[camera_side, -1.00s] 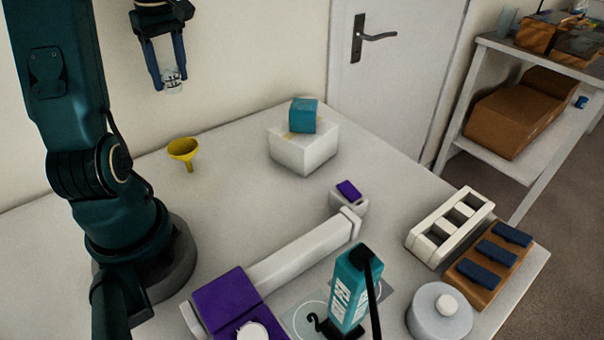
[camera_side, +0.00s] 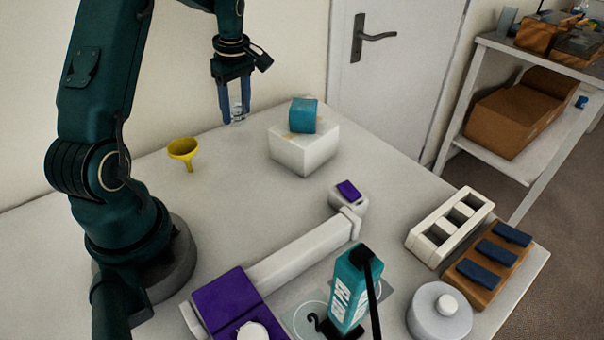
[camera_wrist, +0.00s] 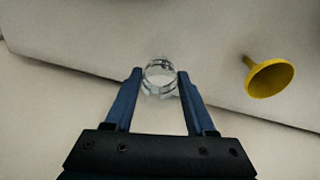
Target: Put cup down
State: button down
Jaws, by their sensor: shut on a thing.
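A small clear cup (camera_side: 238,111) is held between the blue fingers of my gripper (camera_side: 235,97), and it looks roughly upright. It hangs in the air above the back of the white table (camera_side: 225,205), left of the white block. In the wrist view the cup (camera_wrist: 159,75) sits between the two fingertips of my gripper (camera_wrist: 160,80), with its round rim showing. Whether the cup holds any liquid cannot be told.
A white block (camera_side: 303,152) with a teal cube (camera_side: 303,115) on top is to the right. A purple and white device (camera_side: 305,247), a teal carton (camera_side: 346,290) and a white rack (camera_side: 450,228) are nearer the front.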

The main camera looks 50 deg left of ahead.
aim_at(239, 123)
jog(key=shift+f, duration=2)
jog(key=shift+c, duration=1.1)
grip_release()
jog(key=shift+f, duration=0.1)
notch_tip(239, 123, up, 12)
jog(key=d, duration=0.1)
jog(key=s+d+r+m+t, duration=0.1)
jog(key=d+r+m, duration=0.2)
jog(key=d+m, duration=0.3)
jog(key=s+d+r+m+t, duration=0.1)
jog(key=d+r+m+t, duration=0.15)
jog(key=d, duration=0.55)
jog(key=s+d+f+m+t+h, duration=0.1)
jog(key=s+d+f+m+t, duration=0.1)
jog(key=s+d+m, duration=0.7)
jog(key=shift+s+d+f+m, duration=0.35)
jog(key=shift+d+f+m, duration=0.2)
jog(key=shift+m, duration=1)
